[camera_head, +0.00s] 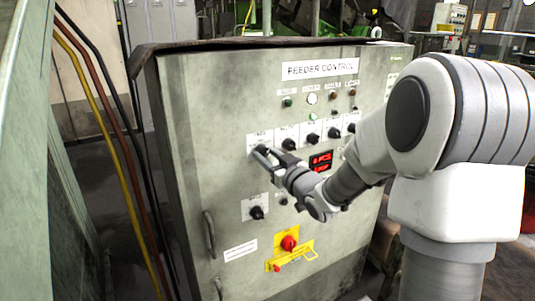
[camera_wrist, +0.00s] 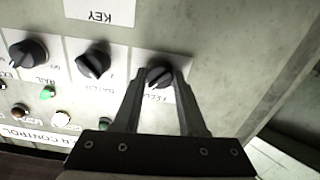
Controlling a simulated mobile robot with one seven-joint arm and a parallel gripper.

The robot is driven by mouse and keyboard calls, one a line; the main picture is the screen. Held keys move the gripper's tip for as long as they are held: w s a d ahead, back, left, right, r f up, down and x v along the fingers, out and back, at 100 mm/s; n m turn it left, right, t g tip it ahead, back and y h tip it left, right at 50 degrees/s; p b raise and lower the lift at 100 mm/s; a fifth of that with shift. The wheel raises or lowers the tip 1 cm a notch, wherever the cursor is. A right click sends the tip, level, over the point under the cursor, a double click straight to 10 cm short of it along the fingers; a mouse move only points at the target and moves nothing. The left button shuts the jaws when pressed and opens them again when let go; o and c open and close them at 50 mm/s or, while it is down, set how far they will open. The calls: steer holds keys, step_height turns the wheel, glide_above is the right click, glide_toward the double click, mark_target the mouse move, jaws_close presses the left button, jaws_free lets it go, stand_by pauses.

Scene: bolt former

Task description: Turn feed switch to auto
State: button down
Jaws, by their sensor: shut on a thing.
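The feed switch is a black rotary knob (camera_wrist: 158,75) on a white plate, whose upside-down label appears to read FEED. In the wrist view my gripper (camera_wrist: 161,84) has one finger on each side of this knob and is shut on it. In the head view my gripper (camera_head: 264,155) reaches the leftmost switch of the upper row on the grey feeder control cabinet (camera_head: 205,130). The fingers largely hide the knob there. The knob's AUTO mark cannot be read.
More black knobs sit beside it, the nearest (camera_head: 289,144) just to the right. A red display (camera_head: 320,161) is partly behind my arm. Below are another knob (camera_head: 256,213), a red-and-yellow main switch (camera_head: 288,243) and a door handle (camera_head: 209,235). Hoses (camera_head: 108,135) run at left.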

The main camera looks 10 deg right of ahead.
steer(key=shift+m, duration=0.6)
steer(key=shift+c, duration=2.3)
jaws_free()
steer(key=shift+s, duration=0.1)
